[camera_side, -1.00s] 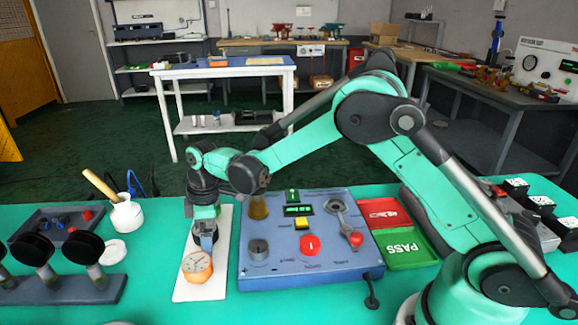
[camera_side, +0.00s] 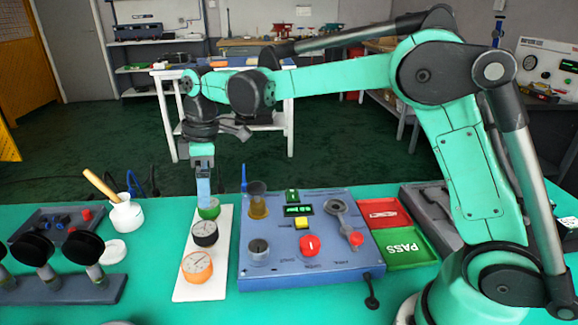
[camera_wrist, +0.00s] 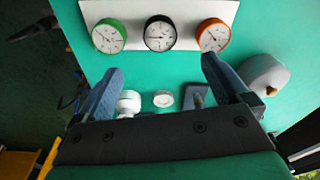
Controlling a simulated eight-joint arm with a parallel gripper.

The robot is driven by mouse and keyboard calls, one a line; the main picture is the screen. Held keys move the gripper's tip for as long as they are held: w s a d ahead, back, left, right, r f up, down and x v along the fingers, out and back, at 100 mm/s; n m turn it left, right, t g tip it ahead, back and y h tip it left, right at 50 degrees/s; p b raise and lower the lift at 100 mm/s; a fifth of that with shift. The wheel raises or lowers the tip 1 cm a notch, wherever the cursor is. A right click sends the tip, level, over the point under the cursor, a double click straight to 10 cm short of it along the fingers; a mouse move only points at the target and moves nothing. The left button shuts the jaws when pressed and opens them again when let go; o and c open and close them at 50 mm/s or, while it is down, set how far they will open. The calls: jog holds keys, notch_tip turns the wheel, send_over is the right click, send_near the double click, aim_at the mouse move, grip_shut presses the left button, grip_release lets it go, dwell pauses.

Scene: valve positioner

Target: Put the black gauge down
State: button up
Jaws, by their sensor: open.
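The black gauge (camera_side: 204,233) rests on the white board (camera_side: 222,262), between the green gauge (camera_side: 209,209) and the orange gauge (camera_side: 197,267). In the wrist view the black gauge (camera_wrist: 160,33) shows its white dial, with the green gauge (camera_wrist: 108,36) to its left and the orange gauge (camera_wrist: 213,36) to its right. My gripper (camera_side: 204,200) is above the far end of the board, close to the green gauge in the side view. In the wrist view the fingers of my gripper (camera_wrist: 162,72) are spread apart with nothing between them.
A blue control panel (camera_side: 285,272) stands just right of the board. Red (camera_side: 384,213) and green PASS (camera_side: 410,262) trays lie beyond it. A stand with black discs (camera_side: 70,290) and a white pot (camera_side: 126,215) with a brush are to the left.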

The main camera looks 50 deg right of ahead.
jog(key=s+d+m+t, duration=0.3)
jog(key=s+m, duration=0.2)
jog(key=s, duration=0.2)
jog(key=s+d+m+t+h, duration=0.1)
jog(key=s+d+m+t, duration=0.2)
jog(key=s+m, duration=0.3)
jog(key=s+r, duration=0.1)
jog(key=s, duration=0.1)
jog(key=shift+s, duration=0.3)
